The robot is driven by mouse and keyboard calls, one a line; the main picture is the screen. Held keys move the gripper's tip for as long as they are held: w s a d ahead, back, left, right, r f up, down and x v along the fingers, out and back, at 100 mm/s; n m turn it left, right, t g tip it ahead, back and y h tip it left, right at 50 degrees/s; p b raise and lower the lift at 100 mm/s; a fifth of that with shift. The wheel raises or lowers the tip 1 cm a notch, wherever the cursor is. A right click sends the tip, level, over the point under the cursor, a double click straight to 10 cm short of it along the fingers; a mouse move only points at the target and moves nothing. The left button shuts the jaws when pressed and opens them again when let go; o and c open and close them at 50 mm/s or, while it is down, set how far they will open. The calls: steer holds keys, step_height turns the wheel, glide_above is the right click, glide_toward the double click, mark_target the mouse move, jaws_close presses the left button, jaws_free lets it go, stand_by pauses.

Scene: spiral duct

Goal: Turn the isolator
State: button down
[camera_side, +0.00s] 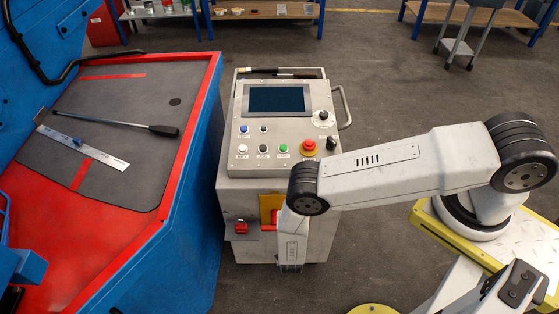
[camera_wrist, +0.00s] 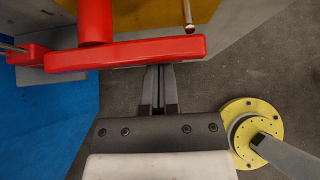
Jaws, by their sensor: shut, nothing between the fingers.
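The isolator has a red handle (camera_side: 269,217) in front of a yellow plate (camera_side: 270,202) on the front of the grey control cabinet (camera_side: 240,200). My arm partly hides it in the side view. In the wrist view the red handle (camera_wrist: 130,52) is a long bar lying nearly level across the upper left, with a red round shaft (camera_wrist: 95,20) behind it. My gripper (camera_wrist: 159,70) is shut and empty, its fingertips at the bar's lower edge towards its right half. I cannot tell whether they touch. In the side view my gripper (camera_side: 290,267) points down by the cabinet's front.
A red block (camera_side: 241,228) on a grey bracket sits left of the isolator; it may be the red piece (camera_wrist: 28,55) at the wrist view's left. A blue and red machine (camera_side: 170,230) stands close on the left.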

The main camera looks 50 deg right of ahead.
mark_target(274, 229)
steer(key=shift+r+h, duration=0.2)
steer(key=shift+h, duration=0.1)
step_height(274, 229, up, 5)
steer(key=w+a+n+g+h, duration=0.2)
steer(key=n+g+h, duration=0.2)
steer(key=n+h, duration=0.2)
steer(key=shift+w+a+r, duration=0.15)
steer(key=shift+w+a, duration=0.1)
stand_by(1.5)
steer(key=shift+w+a+r, duration=0.1)
steer(key=shift+w+a, duration=0.15)
stand_by(0.5)
steer(key=shift+a, duration=0.1)
steer(key=shift+a+r, duration=0.2)
steer(key=shift+a, duration=0.25)
steer(key=v, duration=0.6)
steer(key=shift+s, duration=0.25)
steer(key=shift+a, duration=0.15)
